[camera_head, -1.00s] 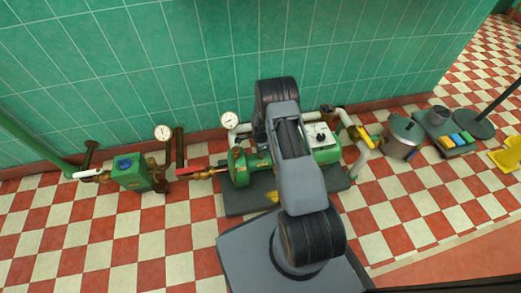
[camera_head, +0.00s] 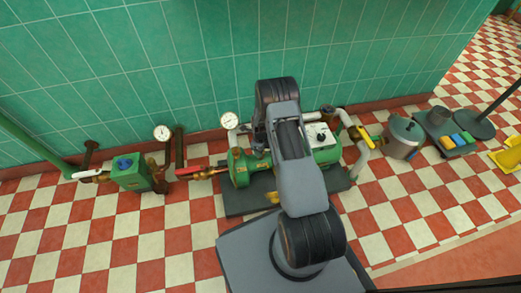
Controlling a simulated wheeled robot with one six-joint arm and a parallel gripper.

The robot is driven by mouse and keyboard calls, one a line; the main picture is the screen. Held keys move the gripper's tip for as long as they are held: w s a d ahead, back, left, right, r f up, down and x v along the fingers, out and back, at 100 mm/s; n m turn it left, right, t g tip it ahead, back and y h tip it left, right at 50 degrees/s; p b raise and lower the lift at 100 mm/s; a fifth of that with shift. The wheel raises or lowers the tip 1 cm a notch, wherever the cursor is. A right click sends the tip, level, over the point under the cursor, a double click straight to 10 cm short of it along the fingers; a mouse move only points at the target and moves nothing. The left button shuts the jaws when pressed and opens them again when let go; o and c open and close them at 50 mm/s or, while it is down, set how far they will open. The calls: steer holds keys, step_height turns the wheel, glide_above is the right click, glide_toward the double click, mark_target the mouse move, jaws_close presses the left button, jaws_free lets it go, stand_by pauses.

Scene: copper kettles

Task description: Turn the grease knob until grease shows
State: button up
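A green pump (camera_head: 240,168) stands on a dark base plate (camera_head: 236,207) against the tiled wall. A green motor part (camera_head: 328,152) with a white-faced box (camera_head: 319,135) on top sits at its right end. My arm crosses in front of the pump's middle and hides much of it. I cannot make out the grease knob or any grease. My gripper does not show; the arm may hide it. A small yellow-orange patch (camera_head: 272,197) shows at the base plate beside my arm; I cannot tell what it is.
A red-handled valve (camera_head: 190,170) and a green box with a blue top (camera_head: 130,171) are left. Gauges (camera_head: 229,120) stand along the pipes. A yellow-handled valve (camera_head: 364,134), a metal pot (camera_head: 403,137) and a tray (camera_head: 431,127) are right. The checkered floor at front left is clear.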

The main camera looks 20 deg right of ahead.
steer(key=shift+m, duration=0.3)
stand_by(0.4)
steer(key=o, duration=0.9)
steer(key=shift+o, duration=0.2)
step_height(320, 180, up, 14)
steer(key=p, duration=0.5)
